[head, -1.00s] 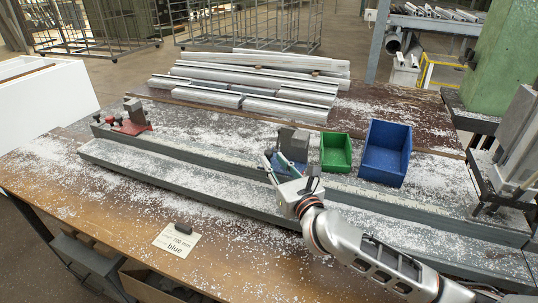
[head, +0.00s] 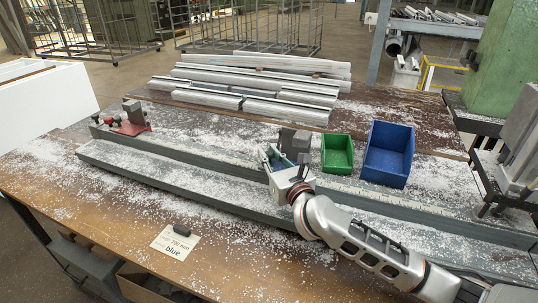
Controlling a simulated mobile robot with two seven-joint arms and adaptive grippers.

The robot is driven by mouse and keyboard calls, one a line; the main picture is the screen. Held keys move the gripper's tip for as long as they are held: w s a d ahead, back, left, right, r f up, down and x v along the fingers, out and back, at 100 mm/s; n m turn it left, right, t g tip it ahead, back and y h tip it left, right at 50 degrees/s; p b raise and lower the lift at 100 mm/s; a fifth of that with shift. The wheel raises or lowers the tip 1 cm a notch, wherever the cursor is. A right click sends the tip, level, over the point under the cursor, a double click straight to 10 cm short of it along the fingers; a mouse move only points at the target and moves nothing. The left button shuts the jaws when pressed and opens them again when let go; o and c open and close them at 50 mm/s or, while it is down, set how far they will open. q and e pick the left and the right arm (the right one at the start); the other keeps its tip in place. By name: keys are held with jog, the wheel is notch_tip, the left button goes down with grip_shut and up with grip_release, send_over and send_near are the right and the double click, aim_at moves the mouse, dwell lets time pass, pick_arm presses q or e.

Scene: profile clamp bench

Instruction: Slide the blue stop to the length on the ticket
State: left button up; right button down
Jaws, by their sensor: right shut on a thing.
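The red stop (head: 132,122) sits near the rail's left end, with a grey block and red knobs. The ticket (head: 174,242) lies on the front of the bench and reads "700 mm" and "blue". A dark clip sits on its top edge. My left gripper is not in view.
A green bin (head: 337,155) and a larger blue bin (head: 388,153) stand just behind the rail, right of the blue stop. Several metal profiles (head: 245,85) lie at the back. White chips cover the bench (head: 110,190). The rail between the two stops is clear.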

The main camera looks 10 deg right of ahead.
jog(key=s+d, duration=0.2)
jog(key=s+d+p, duration=0.1)
jog(key=d, duration=0.2)
jog(key=s+d+p, duration=0.1)
jog(key=s+d, duration=0.1)
jog(key=d, duration=0.1)
jog(key=shift+s+d+f, duration=0.1)
jog(key=shift+s+d, duration=0.05)
jog(key=shift+s, duration=0.15)
jog(key=c, duration=2.2)
grip_release()
jog(key=s, duration=0.4)
jog(key=s+d, duration=0.1)
jog(key=s, duration=0.3)
jog(key=s+d, duration=0.1)
jog(key=s, duration=0.2)
jog(key=shift+s+d, duration=0.15)
jog(key=shift+s, duration=0.25)
